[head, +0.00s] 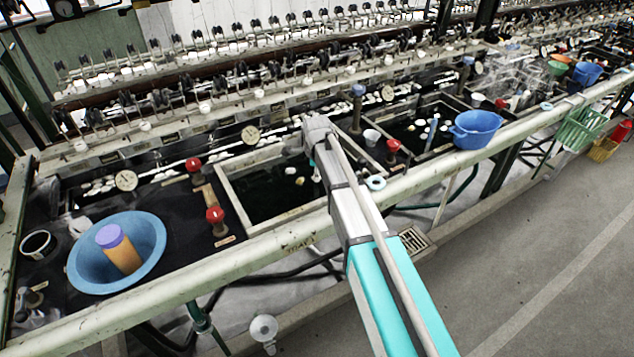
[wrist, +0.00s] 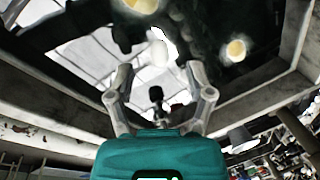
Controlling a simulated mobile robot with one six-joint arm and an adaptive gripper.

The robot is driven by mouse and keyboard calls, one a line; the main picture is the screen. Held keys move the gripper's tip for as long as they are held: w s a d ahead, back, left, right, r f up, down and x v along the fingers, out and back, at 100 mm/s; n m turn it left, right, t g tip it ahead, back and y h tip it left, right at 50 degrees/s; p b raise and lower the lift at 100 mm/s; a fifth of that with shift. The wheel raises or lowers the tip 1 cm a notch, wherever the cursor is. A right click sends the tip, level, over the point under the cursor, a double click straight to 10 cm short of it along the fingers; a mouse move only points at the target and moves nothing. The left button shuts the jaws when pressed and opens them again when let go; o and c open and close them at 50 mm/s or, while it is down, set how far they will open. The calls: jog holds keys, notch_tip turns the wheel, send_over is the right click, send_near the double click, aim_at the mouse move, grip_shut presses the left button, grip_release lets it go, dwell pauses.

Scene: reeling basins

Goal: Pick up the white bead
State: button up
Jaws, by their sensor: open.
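A small white rounded thing, which looks like the white bead (wrist: 158,52), shows in the wrist view on or over the dark basin water. It lies just beyond my fingertips and roughly centred between them. My gripper (wrist: 160,76) is open, its two fingers spread apart with nothing held. I cannot tell how far below the fingertips the bead is. In the head view my arm reaches over the basin (head: 233,198) and its end hides part of the water. I cannot single out the bead there for sure.
Yellowish-white pieces (wrist: 235,50) float near the bead. Pale basin walls (wrist: 265,82) surround the water. Red knobs (head: 214,214) stand left of the basin, and a blue bowl (head: 150,234) is further left. A long pale pipe (head: 250,249) runs along the front.

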jog(key=shift+w+f+b, duration=0.15)
jog(key=shift+f+b, duration=0.4)
jog(key=shift+f, duration=0.15)
jog(key=shift+w+f+b, duration=0.1)
jog(key=shift+f+b, duration=0.4)
jog(key=shift+f, duration=0.15)
jog(key=c, duration=0.8)
